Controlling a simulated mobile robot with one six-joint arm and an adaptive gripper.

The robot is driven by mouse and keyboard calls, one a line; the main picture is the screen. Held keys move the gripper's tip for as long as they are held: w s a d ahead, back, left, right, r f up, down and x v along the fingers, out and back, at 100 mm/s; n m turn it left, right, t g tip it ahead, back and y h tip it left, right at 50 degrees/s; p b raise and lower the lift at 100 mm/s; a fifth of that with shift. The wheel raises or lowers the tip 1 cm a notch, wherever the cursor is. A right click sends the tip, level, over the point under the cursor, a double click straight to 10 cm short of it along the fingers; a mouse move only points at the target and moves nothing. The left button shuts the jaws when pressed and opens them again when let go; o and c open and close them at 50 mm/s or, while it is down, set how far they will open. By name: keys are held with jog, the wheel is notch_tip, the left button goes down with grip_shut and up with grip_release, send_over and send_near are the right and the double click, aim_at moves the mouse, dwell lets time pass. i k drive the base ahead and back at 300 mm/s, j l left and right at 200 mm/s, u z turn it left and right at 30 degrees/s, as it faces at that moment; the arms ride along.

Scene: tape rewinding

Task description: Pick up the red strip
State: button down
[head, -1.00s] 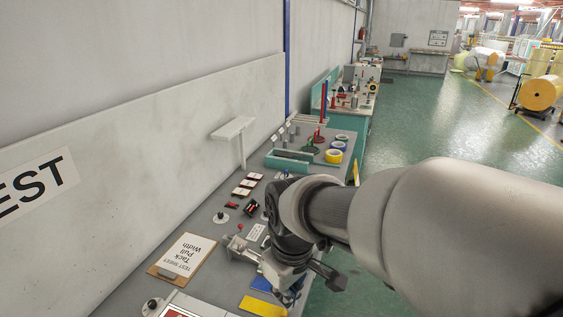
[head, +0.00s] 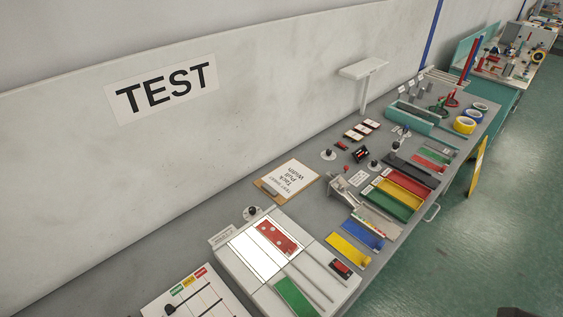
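A flat narrow red strip (head: 436,155) lies on the grey bench, at the right side of the head view. Another red piece, a panel with pale dots (head: 278,237), lies on the white lit unit (head: 325,291) in the lower middle. I cannot tell for certain which red piece is the one named. My gripper does not show in this view.
Red, yellow and green trays (head: 382,205) stand in a row on the bench. Blue (head: 362,233) and yellow (head: 348,250) strips lie at the front edge. A clipboard (head: 287,180) lies near the wall. Tape rolls (head: 465,124) sit at the far end. Green floor at right is open.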

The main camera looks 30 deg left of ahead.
aim_at(284, 244)
jog(key=u, duration=1.35)
